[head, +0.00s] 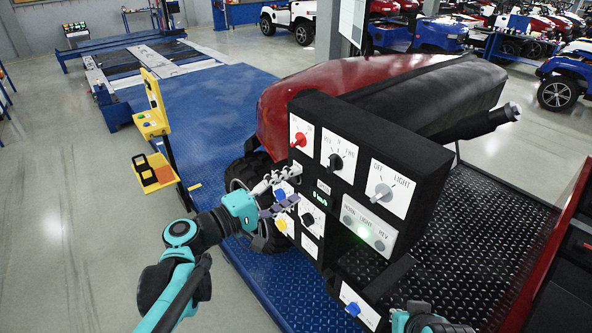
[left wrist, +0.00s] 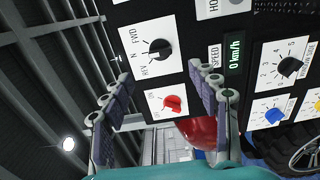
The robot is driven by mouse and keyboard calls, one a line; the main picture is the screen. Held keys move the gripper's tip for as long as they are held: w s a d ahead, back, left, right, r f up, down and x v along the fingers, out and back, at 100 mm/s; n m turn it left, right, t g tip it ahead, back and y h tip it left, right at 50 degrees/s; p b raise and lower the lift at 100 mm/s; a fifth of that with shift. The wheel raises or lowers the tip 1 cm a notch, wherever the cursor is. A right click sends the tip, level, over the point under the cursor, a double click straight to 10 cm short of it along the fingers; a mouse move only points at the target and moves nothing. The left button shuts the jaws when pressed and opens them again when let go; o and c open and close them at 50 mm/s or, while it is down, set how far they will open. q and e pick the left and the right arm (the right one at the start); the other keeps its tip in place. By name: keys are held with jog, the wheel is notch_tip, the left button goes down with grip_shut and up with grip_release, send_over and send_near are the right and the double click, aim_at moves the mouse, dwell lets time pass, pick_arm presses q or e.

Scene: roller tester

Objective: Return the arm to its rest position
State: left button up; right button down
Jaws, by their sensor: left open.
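My left gripper (head: 290,187) is open and empty, in front of the left part of the black control panel (head: 420,165). In the left wrist view its two fingers (left wrist: 160,80) stand apart, with the panel behind them. The red knob (head: 299,140) is above the gripper in the head view; in the left wrist view this red knob (left wrist: 172,103) shows between the fingers. The gripper partly hides the blue knob (head: 279,195). I cannot tell whether a fingertip touches the panel. Part of my right arm (head: 425,320) shows at the bottom edge; its fingers do not show.
A red vehicle (head: 320,90) stands behind. A yellow stand (head: 152,122) is at the left. Open floor (head: 80,240) lies left of my left arm.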

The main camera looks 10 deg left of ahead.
pick_arm(q)
jog(key=s+f+m+g+y+b, duration=0.25)
jog(key=s+f+b, duration=0.2)
jog(key=f, duration=0.55)
jog(key=s+f+m+g+y+b, duration=0.25)
jog(key=s+f+b, duration=0.2)
jog(key=f, duration=0.55)
jog(key=s+a+f+m+y+b, duration=0.4)
jog(key=s+a+f+y, duration=0.3)
jog(key=f, duration=0.6)
jog(key=s+a+b, duration=0.1)
jog(key=s+a, duration=0.1)
jog(key=a, duration=0.1)
jog(key=shift+g+y, duration=0.3)
jog(key=shift+y, duration=0.1)
